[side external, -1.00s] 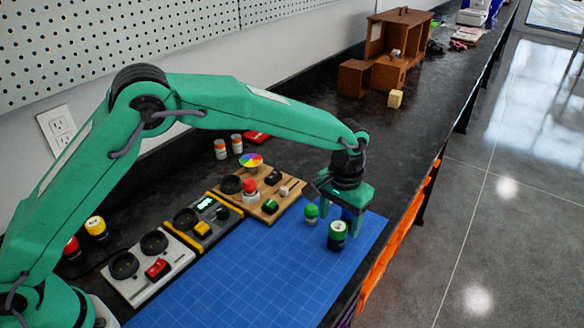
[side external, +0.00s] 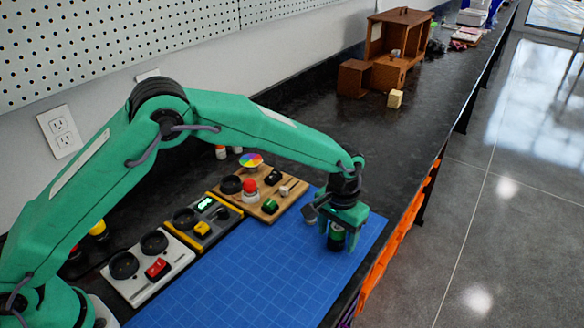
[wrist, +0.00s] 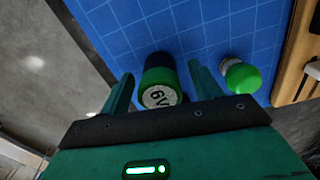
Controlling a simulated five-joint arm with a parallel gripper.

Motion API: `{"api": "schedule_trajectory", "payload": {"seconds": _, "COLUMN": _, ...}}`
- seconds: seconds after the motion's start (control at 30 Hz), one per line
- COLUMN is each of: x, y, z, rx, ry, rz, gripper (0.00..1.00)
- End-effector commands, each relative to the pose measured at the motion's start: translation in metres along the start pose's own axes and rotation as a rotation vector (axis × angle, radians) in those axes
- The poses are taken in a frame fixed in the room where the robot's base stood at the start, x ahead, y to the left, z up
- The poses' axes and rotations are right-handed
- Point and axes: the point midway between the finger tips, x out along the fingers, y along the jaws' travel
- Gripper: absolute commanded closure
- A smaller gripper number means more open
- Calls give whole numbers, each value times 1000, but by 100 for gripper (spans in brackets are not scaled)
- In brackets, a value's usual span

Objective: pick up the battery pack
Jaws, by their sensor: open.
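The battery pack (side external: 336,237) is a short upright cylinder, black and green, on the blue mat (side external: 290,265). In the wrist view the battery pack (wrist: 160,80) shows its pale top marked "6V". My gripper (side external: 338,240) is over it, pointing down. In the wrist view my gripper (wrist: 160,76) is open, with one green finger on each side of the pack and visible gaps between. In the side view the fingers hide part of the pack.
A small green-topped piece (wrist: 240,76) stands on the mat beside the right finger in the wrist view. A wooden board with knobs (side external: 262,190), a yellow-edged panel (side external: 200,222) and a white panel (side external: 148,268) line the mat's left side. The front mat is clear.

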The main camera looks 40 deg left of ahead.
Motion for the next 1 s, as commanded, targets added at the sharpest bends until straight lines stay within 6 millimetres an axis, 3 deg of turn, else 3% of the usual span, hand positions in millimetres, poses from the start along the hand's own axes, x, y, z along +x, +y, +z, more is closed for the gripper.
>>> {"api": "schedule_trajectory", "payload": {"seconds": 0.27, "x": 0, "y": 0, "z": 0, "rx": 0, "ry": 0, "rz": 0, "gripper": 37}}
{"api": "schedule_trajectory", "payload": {"seconds": 0.53, "x": 0, "y": 0, "z": 0, "rx": 0, "ry": 0, "rz": 0, "gripper": 88}}
{"api": "schedule_trajectory", "payload": {"seconds": 1.0, "x": -9, "y": 0, "z": 0, "rx": 0, "ry": 2, "rz": 1, "gripper": 89}}
